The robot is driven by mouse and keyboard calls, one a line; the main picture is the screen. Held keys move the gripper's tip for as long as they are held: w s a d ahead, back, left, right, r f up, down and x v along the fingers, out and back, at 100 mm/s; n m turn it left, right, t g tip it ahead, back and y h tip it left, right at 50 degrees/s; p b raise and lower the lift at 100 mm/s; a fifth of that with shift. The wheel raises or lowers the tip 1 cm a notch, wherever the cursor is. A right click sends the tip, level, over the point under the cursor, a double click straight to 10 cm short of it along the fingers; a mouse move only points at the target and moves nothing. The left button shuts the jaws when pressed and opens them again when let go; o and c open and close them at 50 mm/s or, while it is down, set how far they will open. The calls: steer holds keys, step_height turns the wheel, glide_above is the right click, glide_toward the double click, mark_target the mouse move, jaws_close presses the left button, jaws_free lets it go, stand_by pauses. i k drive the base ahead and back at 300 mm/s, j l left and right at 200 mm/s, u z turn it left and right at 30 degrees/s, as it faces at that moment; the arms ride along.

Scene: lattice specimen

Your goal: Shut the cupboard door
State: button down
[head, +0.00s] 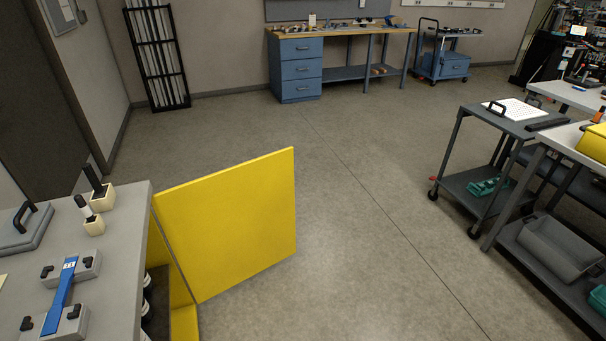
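The yellow cupboard door (230,222) stands wide open at the lower left. It swings out from the cupboard under the grey worktop (117,205) and reaches to the right over the floor. Its hinge side is at the left, next to the worktop's edge. My gripper is not in this view.
A blue specimen with grey grips (62,295) and two dark-handled tools in pale blocks lie on the worktop. A grey cart (510,125) and a table with bins stand at the right. A blue-drawer workbench (300,65) stands at the back. The middle floor is clear.

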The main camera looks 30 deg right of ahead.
mark_target(222, 229)
steer(key=i+l, duration=0.2)
steer(key=i, duration=0.35)
steer(key=i+l+u, duration=0.1)
steer(key=i+l, duration=0.15)
steer(key=i, duration=0.3)
steer(key=i+l, duration=0.25)
steer(key=i, duration=0.3)
steer(key=i+l+u, duration=0.1)
steer(key=i+l, duration=0.15)
steer(key=i, duration=0.25)
steer(key=i+l, duration=0.3)
steer(key=i, duration=0.25)
